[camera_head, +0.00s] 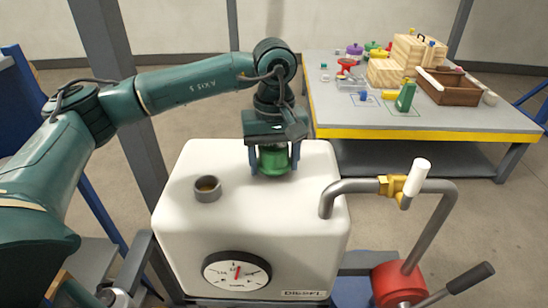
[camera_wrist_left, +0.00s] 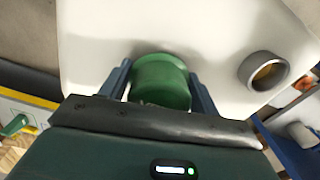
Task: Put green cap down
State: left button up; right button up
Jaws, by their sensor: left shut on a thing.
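The green cap (camera_head: 273,160) is over the back right part of the white tank's top. My left gripper (camera_head: 272,168) points down with its fingers on both sides of the cap and is shut on it. In the left wrist view the cap (camera_wrist_left: 160,82) sits between the two blue-grey fingers. I cannot tell whether the cap touches the tank top. The white tank (camera_head: 225,232) has an open grey filler neck (camera_head: 207,188) to the left of the cap; it also shows in the left wrist view (camera_wrist_left: 263,71). My right gripper is not seen.
A grey pipe with a brass valve (camera_head: 392,186) and white handle rises at the tank's right. A red pump part (camera_head: 398,285) with a lever stands front right. The tank top's front middle is clear.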

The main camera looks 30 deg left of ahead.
aim_at(275, 146)
pick_arm(q)
jog(key=shift+f, duration=0.2)
jog(key=o, duration=1.1)
jog(key=shift+r, duration=0.1)
notch_tip(275, 146, up, 12)
jog(key=shift+r, duration=0.2)
